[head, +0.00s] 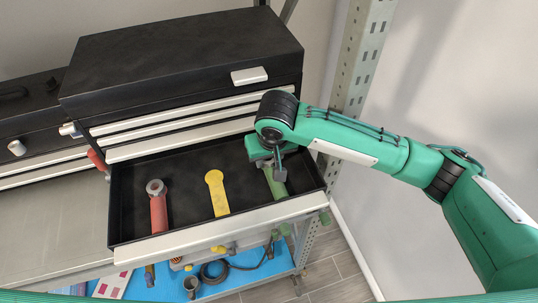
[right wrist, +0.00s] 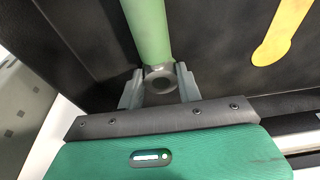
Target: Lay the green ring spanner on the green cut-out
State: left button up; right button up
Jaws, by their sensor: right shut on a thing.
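The green ring spanner (head: 277,182) is at the right side of the open black drawer in the head view. In the right wrist view its green handle (right wrist: 149,32) runs up from a grey ring end. My right gripper (right wrist: 159,84) has its two fingers closed on either side of that ring. In the head view the right gripper (head: 276,168) hangs over the drawer's right part and covers the ring end. No green cut-out can be made out; the spanner and gripper cover that floor. I cannot tell whether the spanner touches the floor. My left gripper is not in view.
The drawer (head: 135,240) also holds a red spanner (head: 158,210) with a grey ring, and a flat yellow cut-out (head: 217,192). The black tool chest (head: 185,55) rises behind. A metal rack post (head: 358,60) stands to the right. A blue-covered shelf (head: 250,272) with tools is below.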

jog(key=o, duration=1.1)
jog(key=shift+o, duration=0.2)
jog(key=shift+s+r, duration=0.1)
jog(key=shift+r, duration=0.15)
jog(key=b+v, duration=0.4)
jog(key=v, duration=0.9)
jog(key=shift+s+r, duration=0.1)
jog(key=shift+d, duration=0.1)
